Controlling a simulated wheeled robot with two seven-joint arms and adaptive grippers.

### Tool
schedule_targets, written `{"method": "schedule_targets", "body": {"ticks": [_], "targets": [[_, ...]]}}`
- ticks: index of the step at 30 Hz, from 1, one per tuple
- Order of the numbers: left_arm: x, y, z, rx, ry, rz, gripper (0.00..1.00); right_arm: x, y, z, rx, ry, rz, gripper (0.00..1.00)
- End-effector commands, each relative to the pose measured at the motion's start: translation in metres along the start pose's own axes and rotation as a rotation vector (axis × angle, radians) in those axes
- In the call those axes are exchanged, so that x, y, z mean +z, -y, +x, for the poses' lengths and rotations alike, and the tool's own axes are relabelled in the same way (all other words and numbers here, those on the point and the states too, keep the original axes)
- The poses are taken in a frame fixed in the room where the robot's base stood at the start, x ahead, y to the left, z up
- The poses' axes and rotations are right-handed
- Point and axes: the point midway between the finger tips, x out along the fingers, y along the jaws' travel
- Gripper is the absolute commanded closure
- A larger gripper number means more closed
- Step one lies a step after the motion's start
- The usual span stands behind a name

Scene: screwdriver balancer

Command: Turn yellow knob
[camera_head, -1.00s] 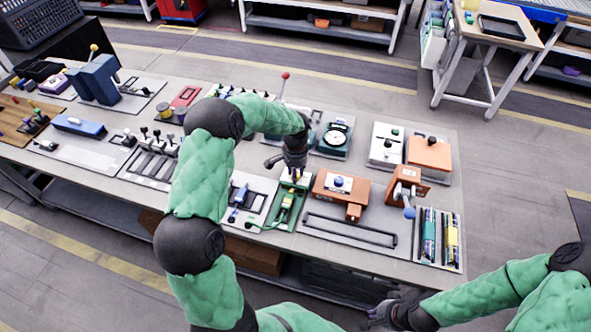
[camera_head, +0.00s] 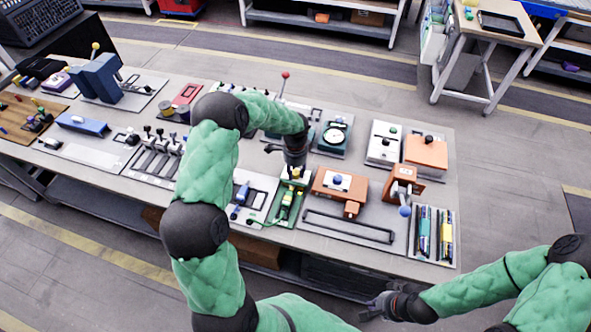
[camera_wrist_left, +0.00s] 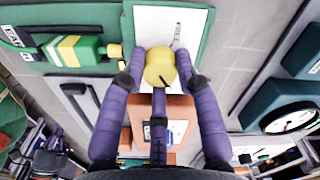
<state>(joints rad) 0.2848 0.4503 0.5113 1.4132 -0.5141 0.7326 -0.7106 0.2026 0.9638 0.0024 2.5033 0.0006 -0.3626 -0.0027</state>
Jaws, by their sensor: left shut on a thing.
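The yellow knob (camera_wrist_left: 160,68) sits between my left gripper's fingertips in the left wrist view, over a white plate (camera_wrist_left: 182,27) on a green base. A dark pointer line shows on the knob. My left gripper (camera_head: 295,174) reaches down over the green station (camera_head: 283,208) in the head view, and its purple fingers (camera_wrist_left: 160,80) close around the knob. The green and yellow screwdriver (camera_head: 286,203) lies on the same station, just in front of the gripper. My right gripper (camera_head: 375,308) hangs at the lower right, off the table's front edge; its fingers are too small to read.
An orange block with a blue knob (camera_head: 338,181) stands right of the green station. A black-handled grey plate (camera_head: 350,228) lies in front of it. A dial gauge (camera_head: 335,136) stands behind. Several other fixtures crowd the table.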

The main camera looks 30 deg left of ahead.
Motion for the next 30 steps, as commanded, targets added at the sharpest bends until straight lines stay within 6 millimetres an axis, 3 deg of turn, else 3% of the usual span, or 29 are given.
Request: {"method": "schedule_targets", "body": {"ticks": [15,16,18,30], "targets": [[0.0000,-0.0006,0.0008,0.001,0.001,0.022,1.00,0.0000,0.0003,-0.0008,0.000,0.000,0.000,1.00],[0.0000,-0.0006,0.0008,0.001,0.001,0.023,0.65,0.0000,0.0003,-0.0008,0.000,0.000,0.000,1.00],[0.0000,-0.0006,0.0008,0.001,0.001,0.022,0.45,0.0000,0.0003,-0.0008,0.000,0.000,0.000,1.00],[-0.0002,0.0001,-0.0028,-0.001,0.000,0.021,0.44,0.0000,0.0003,-0.0009,0.000,0.000,0.000,1.00]]}}
